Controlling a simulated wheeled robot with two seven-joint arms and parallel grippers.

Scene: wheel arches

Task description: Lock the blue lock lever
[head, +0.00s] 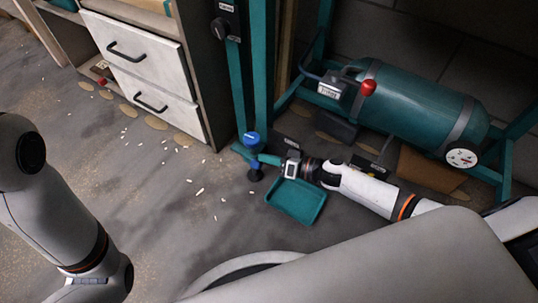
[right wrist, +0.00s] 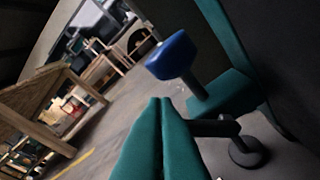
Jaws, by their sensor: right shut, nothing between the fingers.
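The blue lock lever (head: 251,138) sits on top of a small post at the foot of the teal frame, by the cabinet. In the right wrist view the blue lever (right wrist: 172,55) is a rounded block on a grey stem, just beyond and slightly right of my fingertips. My right gripper (head: 264,158) is low beside the post, right of and below the lever. In the wrist view its teal fingers (right wrist: 160,101) are pressed together and empty, apart from the lever. My left arm shows at the left of the head view, but its gripper does not.
A teal gas tank (head: 415,105) with a red knob lies in the frame behind my right arm. A teal tray (head: 296,200) is on the floor below my right gripper. A white drawer cabinet (head: 150,75) stands at left. Small white bits litter the open floor.

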